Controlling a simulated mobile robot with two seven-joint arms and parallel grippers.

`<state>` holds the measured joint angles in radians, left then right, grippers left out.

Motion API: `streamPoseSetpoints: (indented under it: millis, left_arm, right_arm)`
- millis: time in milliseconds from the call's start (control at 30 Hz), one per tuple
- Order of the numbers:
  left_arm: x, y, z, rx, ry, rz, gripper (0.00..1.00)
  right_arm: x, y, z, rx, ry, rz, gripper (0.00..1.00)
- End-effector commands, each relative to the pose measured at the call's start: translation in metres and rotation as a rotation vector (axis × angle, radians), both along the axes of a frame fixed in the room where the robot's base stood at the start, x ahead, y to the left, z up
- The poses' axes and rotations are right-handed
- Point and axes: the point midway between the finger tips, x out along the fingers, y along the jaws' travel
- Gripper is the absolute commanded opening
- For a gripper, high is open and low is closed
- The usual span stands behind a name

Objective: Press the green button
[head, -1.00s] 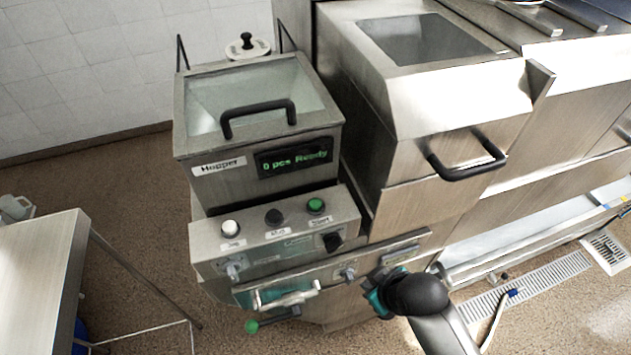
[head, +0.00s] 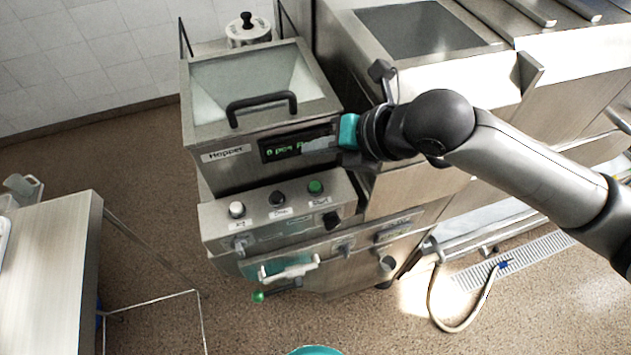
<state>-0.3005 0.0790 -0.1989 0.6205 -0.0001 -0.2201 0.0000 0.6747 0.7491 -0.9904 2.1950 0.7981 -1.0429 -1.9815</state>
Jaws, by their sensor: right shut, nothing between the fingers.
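The green button (head: 316,187) sits at the right end of a row of buttons on the steel control panel (head: 225,225) of the hopper machine. A white button (head: 237,209) and a black button (head: 277,198) are to its left. My right gripper (head: 308,144) is shut and empty. It points left in front of the lit display (head: 284,148), above the green button and apart from it in the picture. It covers the right part of the display text. My left gripper is not in view.
A black knob (head: 332,221) is just below the green button. The hopper lid has a black handle (head: 262,105). A lever with a green ball (head: 258,296) hangs below the panel.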

Motion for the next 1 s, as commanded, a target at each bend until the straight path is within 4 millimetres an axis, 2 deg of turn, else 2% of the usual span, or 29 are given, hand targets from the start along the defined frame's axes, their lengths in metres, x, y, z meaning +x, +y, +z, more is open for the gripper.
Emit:
streamPoseSetpoints:
  millis: [167, 633, 767, 1000]
  left_arm:
    - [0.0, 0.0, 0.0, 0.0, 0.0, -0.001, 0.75]
    - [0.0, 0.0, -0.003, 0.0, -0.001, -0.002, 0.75]
    - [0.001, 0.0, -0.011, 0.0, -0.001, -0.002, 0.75]
    - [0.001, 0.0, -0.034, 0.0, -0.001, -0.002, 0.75]
  right_arm:
    - [0.005, -0.005, 0.003, -0.047, -0.054, 0.069, 0.0]
    - [0.005, -0.005, 0.0, -0.049, -0.057, 0.071, 0.0]
    - [0.005, -0.005, -0.006, -0.048, -0.057, 0.071, 0.0]
    - [0.005, -0.005, -0.028, -0.048, -0.057, 0.071, 0.0]
